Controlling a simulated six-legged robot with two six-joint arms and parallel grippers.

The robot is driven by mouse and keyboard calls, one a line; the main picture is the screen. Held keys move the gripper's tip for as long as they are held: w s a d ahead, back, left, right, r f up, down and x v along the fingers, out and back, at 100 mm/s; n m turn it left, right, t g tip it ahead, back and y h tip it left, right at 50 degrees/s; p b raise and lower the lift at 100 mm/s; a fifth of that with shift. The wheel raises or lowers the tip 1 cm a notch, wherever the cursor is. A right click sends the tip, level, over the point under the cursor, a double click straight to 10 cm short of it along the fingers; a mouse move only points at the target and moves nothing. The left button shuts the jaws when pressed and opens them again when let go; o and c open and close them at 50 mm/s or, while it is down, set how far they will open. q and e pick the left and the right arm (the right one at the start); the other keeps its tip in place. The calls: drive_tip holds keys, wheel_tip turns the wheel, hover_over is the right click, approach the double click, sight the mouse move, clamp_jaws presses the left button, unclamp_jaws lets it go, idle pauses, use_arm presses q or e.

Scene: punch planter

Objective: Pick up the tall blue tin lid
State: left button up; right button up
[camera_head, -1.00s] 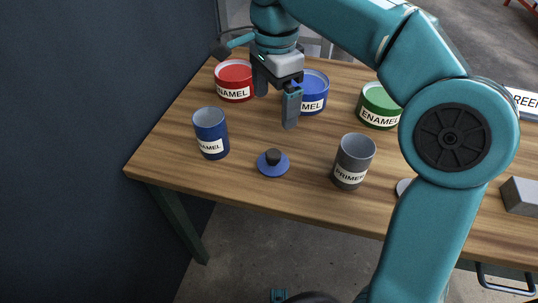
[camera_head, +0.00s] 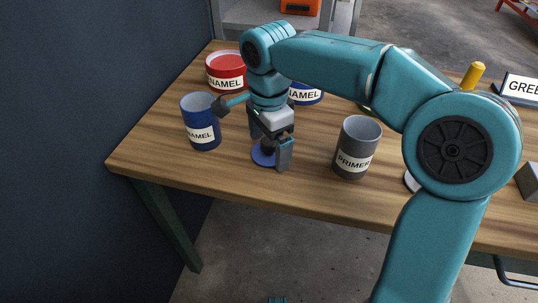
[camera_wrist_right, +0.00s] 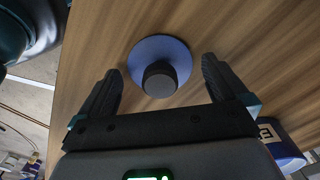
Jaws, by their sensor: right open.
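The tall blue tin lid is a flat blue disc with a dark round knob. It lies on the wooden table near the front edge in the head view (camera_head: 262,158), partly hidden by my right gripper (camera_head: 268,155). In the right wrist view the lid (camera_wrist_right: 172,51) sits between and a little beyond the open fingers of the gripper (camera_wrist_right: 160,88), with its dark knob (camera_wrist_right: 160,79) between them. The fingers do not touch the knob. The tall blue tin (camera_head: 200,122) stands open to the left of the lid. My left gripper is not in view.
A grey primer tin (camera_head: 355,150) stands right of the gripper. A red enamel tin (camera_head: 226,70) and a wide blue enamel tin (camera_head: 306,94) stand behind. The table's front edge is close to the lid. A dark wall (camera_head: 90,80) borders the left.

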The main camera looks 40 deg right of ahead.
drive_tip(key=c, duration=1)
drive_tip(key=shift+o, duration=0.2)
drive_tip(key=shift+r, duration=0.15)
